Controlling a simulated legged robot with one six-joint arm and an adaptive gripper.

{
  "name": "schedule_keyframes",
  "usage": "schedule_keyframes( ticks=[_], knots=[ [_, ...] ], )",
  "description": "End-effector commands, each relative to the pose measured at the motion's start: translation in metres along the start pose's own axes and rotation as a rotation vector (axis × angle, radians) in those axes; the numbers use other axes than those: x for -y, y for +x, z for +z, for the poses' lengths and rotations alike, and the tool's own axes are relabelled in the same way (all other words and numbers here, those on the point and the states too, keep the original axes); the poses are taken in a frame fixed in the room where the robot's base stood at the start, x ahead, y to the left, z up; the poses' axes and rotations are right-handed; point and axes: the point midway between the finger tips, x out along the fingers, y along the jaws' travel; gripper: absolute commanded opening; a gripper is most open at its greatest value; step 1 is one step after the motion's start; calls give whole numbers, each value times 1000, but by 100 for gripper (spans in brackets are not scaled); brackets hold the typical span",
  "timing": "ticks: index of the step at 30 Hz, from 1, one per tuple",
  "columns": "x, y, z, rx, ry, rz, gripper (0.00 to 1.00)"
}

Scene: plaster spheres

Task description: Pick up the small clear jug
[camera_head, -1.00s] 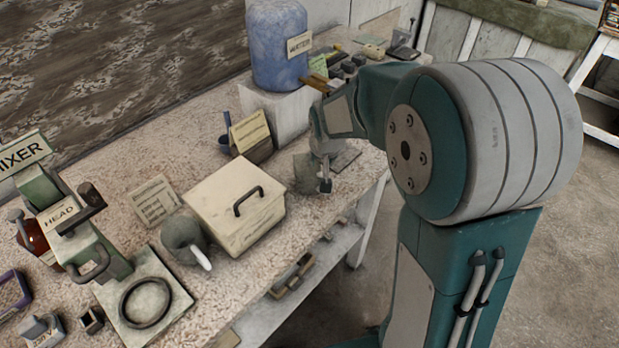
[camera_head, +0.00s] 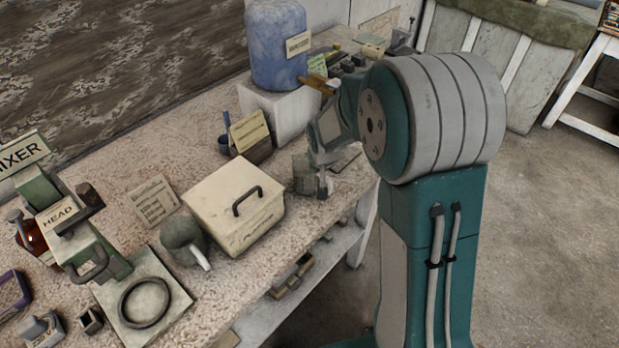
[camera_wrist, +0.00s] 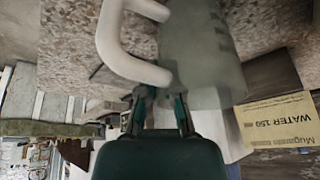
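The small clear jug (camera_head: 303,172) stands near the bench's front edge, right of the lidded plaster box. In the wrist view its cloudy see-through body (camera_wrist: 203,50) with dark marks and its thick white handle (camera_wrist: 112,42) fill the top middle. My gripper (camera_wrist: 161,96) has its two fingers apart at the handle's near end, by the jug's wall; I cannot tell whether they touch it. In the head view my gripper (camera_head: 322,187) is right beside the jug, partly hidden by my arm.
The plaster box (camera_head: 235,208) with a black handle and a grey pitcher (camera_head: 183,240) stand left of the jug. A card holder (camera_head: 250,135) is behind it. A blue water container (camera_head: 277,45) sits on a white block. A mixer (camera_head: 85,235) is at far left.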

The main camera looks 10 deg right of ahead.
Motion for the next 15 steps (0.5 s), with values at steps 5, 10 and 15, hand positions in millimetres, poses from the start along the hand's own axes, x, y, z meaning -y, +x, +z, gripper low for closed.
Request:
schedule_keyframes(
  ticks=[5, 10, 15],
  knots=[
    [0, 0, 0, 1, 0, 0, 0],
    [0, 0, 0, 1, 0, 0, 0],
    [0, -8, -3, -1, 0, 0, 0]
  ],
)
